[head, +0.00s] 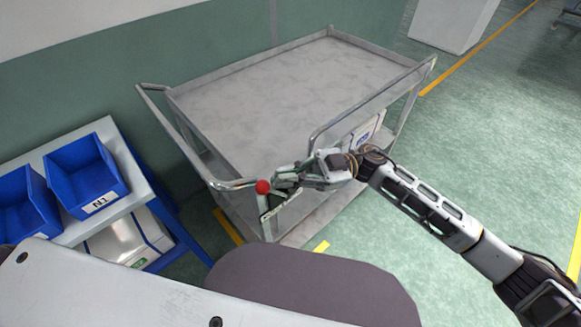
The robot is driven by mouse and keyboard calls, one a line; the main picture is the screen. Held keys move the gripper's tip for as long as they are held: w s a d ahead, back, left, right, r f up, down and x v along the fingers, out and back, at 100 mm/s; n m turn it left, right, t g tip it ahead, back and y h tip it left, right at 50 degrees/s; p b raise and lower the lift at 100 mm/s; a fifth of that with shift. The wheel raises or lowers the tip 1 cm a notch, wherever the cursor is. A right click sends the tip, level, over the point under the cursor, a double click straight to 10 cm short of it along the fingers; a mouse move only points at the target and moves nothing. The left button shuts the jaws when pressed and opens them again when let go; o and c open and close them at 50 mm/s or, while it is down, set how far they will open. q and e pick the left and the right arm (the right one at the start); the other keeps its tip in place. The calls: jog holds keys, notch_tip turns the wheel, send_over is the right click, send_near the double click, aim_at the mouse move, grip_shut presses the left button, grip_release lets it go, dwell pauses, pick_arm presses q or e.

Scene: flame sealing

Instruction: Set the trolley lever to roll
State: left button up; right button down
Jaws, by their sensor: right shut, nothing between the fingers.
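A grey metal trolley (300,85) stands in front of me, its top shelf empty. The lever's red ball knob (262,187) shows at the trolley's near corner, by the end of the tubular handle. My right gripper (278,184) is shut and empty, with its fingertips just right of the red knob. I cannot tell whether they touch it. The lever's shaft below the knob is partly hidden by the fingers. A dark-edged plate (272,208) shows under them, too small to read. My left gripper is not in view.
At the left, a small table (72,232) holds blue bins (85,172), one labelled N1. A white box (128,238) sits beneath it. A white and blue box (365,135) is on the trolley's lower level. Green floor (470,150) at the right is clear.

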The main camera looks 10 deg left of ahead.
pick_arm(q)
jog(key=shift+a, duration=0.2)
pick_arm(e)
jog(key=shift+s+a+f, duration=0.15)
jog(key=shift+s, duration=0.15)
dwell(0.3)
